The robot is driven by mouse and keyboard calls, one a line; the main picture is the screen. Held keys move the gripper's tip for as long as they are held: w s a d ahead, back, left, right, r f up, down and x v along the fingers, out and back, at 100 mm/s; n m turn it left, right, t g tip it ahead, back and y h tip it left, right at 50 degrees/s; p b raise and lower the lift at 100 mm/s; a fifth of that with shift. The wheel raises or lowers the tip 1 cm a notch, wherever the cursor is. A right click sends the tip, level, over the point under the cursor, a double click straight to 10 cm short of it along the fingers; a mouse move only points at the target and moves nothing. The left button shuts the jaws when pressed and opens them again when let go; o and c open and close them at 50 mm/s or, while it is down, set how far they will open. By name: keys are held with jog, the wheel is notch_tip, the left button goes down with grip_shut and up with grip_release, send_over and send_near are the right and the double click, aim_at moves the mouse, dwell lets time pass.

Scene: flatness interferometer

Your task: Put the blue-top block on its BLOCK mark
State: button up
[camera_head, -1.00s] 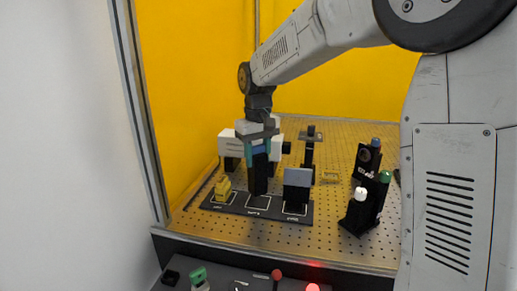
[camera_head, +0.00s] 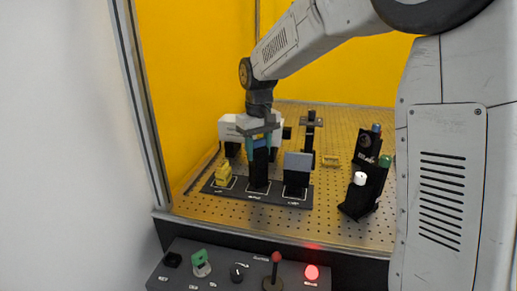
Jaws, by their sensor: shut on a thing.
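The blue-top block is a tall black block (camera_head: 258,172) with a blue band at its top. My gripper (camera_head: 260,143) points down and is shut on its upper part, with teal fingers either side. The block is upright over the middle outlined mark of a black strip (camera_head: 225,190). Its foot looks at or very near the strip; I cannot tell whether it touches. The mark's label is too small to read, and the block hides part of the outline.
On the strip, a yellow block (camera_head: 224,174) stands at left and a grey-topped black block (camera_head: 297,172) close at right. Black holders with a white knob (camera_head: 360,177) and green cap (camera_head: 385,161) stand further right. A control panel (camera_head: 215,283) is in front.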

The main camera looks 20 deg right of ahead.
jog(key=shift+f, duration=0.35)
jog(key=o, duration=1.3)
jog(key=shift+c, duration=0.2)
jog(key=shift+r, duration=0.1)
jog(key=shift+r, duration=3.4)
jog(key=s+d+f+m, duration=0.1)
jog(key=s, duration=1.6)
jog(key=s+d+f+m+t, duration=0.1)
jog(key=s+d+f, duration=0.1)
jog(key=s, duration=1.5)
jog(key=shift+f, duration=0.25)
